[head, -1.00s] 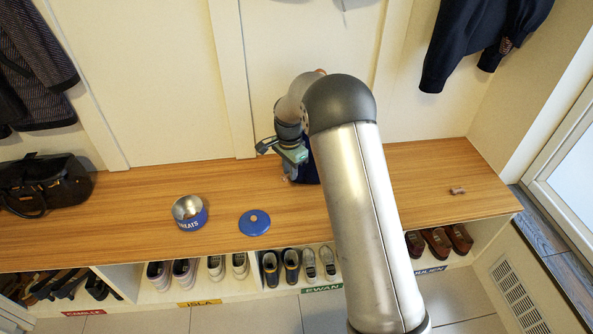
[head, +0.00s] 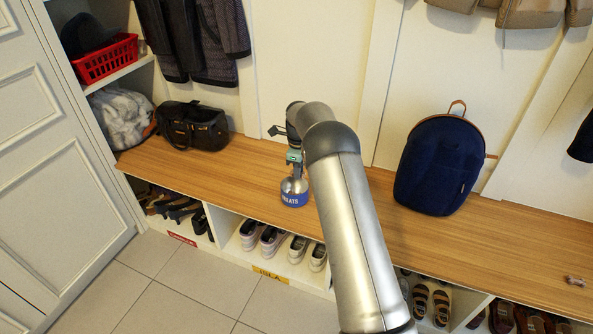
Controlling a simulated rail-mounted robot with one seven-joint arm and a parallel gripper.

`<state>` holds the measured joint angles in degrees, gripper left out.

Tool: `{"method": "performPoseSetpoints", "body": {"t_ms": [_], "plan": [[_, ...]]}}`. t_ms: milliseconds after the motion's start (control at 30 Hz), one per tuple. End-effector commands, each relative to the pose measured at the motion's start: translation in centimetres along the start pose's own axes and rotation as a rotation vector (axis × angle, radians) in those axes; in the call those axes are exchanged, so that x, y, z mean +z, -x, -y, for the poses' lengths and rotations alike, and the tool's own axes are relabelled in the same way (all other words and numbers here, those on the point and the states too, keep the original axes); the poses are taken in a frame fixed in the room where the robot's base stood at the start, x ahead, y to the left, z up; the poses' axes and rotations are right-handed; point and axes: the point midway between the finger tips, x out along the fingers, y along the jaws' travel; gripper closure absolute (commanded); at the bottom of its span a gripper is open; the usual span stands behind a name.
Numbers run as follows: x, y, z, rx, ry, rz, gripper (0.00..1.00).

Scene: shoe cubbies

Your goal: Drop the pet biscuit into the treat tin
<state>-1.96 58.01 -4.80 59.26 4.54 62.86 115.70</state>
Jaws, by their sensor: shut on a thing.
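The treat tin (head: 295,198) is a round blue tin with pale lettering and a metallic inside, standing open on the wooden bench. My gripper (head: 294,173) points down right over the tin's mouth. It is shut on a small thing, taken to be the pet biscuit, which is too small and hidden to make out. I cannot tell whether it is above the rim or inside it. The blue lid is out of sight, with my arm across that part of the bench.
A small brownish-pink, bone-like object (head: 576,281) lies at the bench's far right. A dark blue backpack (head: 440,165) stands right of my arm. A black bag (head: 192,126) sits left of the tin. Shoes fill cubbies below. The bench (head: 240,165) between bag and tin is clear.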

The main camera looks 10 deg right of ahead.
Motion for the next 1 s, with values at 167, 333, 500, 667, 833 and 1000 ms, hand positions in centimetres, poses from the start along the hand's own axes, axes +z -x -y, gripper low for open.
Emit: {"method": "performPoseSetpoints", "body": {"t_ms": [167,333,500,667,833,1000], "plan": [[0.0,-2.2,-0.1,0.001,0.002,0.0,1.0],[0.0,-4.3,-0.1,0.002,0.003,-0.001,1.0],[0.0,-5.4,-0.1,0.0,0.004,0.0,1.0],[0.0,-5.5,-0.1,0.0,0.004,0.0,1.0],[0.0,-5.4,-0.1,0.0,0.004,0.0,0.67],[0.1,-5.4,-0.1,0.0,0.004,0.0,0.56]]}}
